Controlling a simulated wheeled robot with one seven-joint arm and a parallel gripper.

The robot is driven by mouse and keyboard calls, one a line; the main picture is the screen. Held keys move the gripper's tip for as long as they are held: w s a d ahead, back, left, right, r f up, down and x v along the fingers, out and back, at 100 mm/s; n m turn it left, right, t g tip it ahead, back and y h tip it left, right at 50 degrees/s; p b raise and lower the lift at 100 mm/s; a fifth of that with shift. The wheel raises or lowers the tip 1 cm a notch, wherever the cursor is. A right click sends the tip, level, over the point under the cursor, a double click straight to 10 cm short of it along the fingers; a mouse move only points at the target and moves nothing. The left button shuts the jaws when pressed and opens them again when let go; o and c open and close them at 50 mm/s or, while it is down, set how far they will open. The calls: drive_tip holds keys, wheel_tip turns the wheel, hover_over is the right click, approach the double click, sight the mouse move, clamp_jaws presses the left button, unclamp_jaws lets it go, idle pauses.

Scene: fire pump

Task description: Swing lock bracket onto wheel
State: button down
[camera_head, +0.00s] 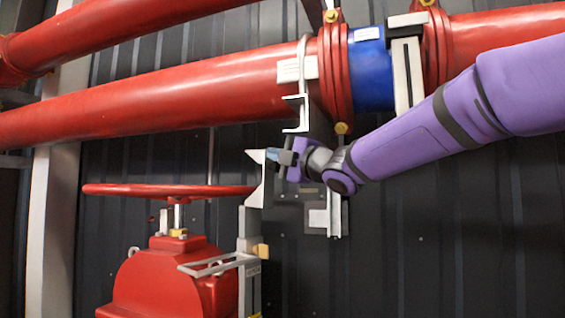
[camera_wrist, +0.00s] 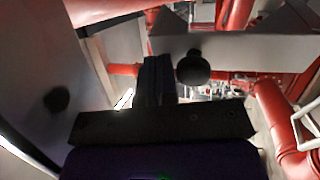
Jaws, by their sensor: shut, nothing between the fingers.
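The red handwheel (camera_head: 150,189) lies level on top of a red valve body (camera_head: 165,280) at the left. The lock bracket (camera_head: 256,182) is a pale grey plate with a pointed, notched top. It stands upright at the wheel's right rim, above a grey post; I cannot tell whether it touches the rim. My gripper (camera_head: 275,157) is shut and empty, just right of the bracket's upper part. In the wrist view the dark fingers (camera_wrist: 156,80) are together beside a black knob (camera_wrist: 194,67) on a grey plate (camera_wrist: 260,50), apparently the bracket. Contact is unclear.
Large red pipes (camera_head: 150,100) with a blue section (camera_head: 370,70) run across above my gripper. A pale hanging bracket (camera_head: 297,115) is close above it. A small grey wall fixture (camera_head: 325,215) sits below. Dark corrugated wall (camera_head: 440,240) fills the clear lower right.

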drive_tip(key=shift+w+a+r, duration=0.25)
drive_tip(key=shift+a+r, duration=0.05)
drive_tip(key=shift+d, duration=0.1)
